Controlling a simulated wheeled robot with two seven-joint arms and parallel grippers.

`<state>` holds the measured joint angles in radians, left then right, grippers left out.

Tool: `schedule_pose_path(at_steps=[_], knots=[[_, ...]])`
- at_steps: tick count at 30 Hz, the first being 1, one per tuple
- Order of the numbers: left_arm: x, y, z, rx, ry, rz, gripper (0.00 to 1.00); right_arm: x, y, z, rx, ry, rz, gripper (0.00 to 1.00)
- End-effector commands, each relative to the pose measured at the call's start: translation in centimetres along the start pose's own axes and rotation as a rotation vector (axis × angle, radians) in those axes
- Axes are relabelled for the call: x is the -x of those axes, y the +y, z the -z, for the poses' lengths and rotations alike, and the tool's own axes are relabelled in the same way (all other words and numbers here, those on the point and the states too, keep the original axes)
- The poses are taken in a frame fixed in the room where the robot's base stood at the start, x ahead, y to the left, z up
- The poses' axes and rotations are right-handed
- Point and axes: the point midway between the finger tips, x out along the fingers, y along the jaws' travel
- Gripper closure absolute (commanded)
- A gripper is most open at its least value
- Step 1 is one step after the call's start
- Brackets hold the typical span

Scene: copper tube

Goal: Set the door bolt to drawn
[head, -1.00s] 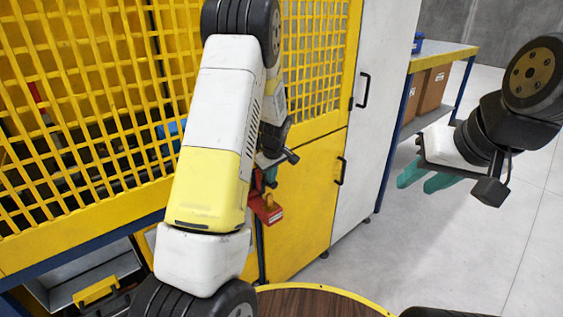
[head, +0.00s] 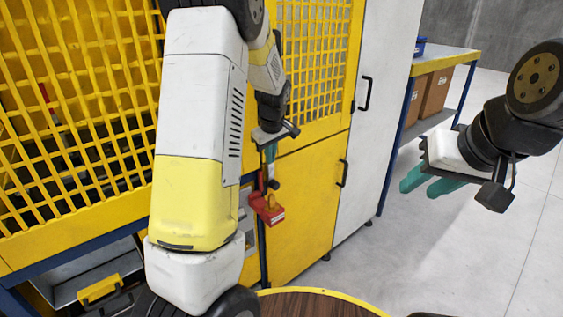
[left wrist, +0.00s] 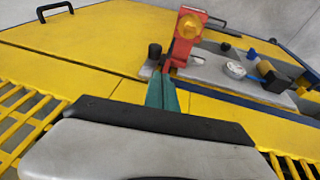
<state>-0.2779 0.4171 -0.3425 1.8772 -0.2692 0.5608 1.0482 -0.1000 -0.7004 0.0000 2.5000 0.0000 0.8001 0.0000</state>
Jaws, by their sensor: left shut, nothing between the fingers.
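A red fitting with a yellow round part, which looks like the door bolt, is on the yellow door's edge in the head view (head: 267,208). It shows larger in the left wrist view (left wrist: 187,30), at top centre. My left gripper (head: 270,154) has its teal fingers shut and empty, just above the red fitting in the head view. In the left wrist view the fingertips (left wrist: 161,82) point at the fitting's lower end; I cannot tell whether they touch. A black knob (left wrist: 154,52) is beside the fitting. My right gripper (head: 427,184) is open and empty, far to the right.
A grey plate (left wrist: 215,70) carries a white round part (left wrist: 235,69) and a black-and-yellow block (left wrist: 272,75). Yellow mesh guarding (head: 70,120) stands left. A white cabinet door (head: 375,110) with a black handle is right of the yellow door. Open floor lies right.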

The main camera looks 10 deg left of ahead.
Motion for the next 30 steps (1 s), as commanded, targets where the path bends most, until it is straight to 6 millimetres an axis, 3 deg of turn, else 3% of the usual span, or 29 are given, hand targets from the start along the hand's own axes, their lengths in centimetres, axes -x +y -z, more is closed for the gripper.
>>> schedule_pose_path(at_steps=[6, 20, 23, 30], knots=[[2.2, 0.0, 0.0, -0.001, 0.001, 0.0, 1.0, 0.0, 0.0, 0.0, 0.0, 0.0, 0.0, 0.64], [3.2, -0.2, -0.1, -0.01, -0.005, -0.011, 1.0, 0.0, 0.0, 0.0, 0.0, 0.0, 0.0, 0.64], [5.5, -1.1, -0.8, -0.049, -0.022, -0.046, 1.0, 0.0, 0.0, 0.0, 0.0, -0.001, 0.0, 0.64], [14.8, -5.4, -5.4, -0.279, -0.06, -0.196, 1.0, 0.0, 0.0, 0.0, 0.0, 0.0, 0.0, 0.64]])
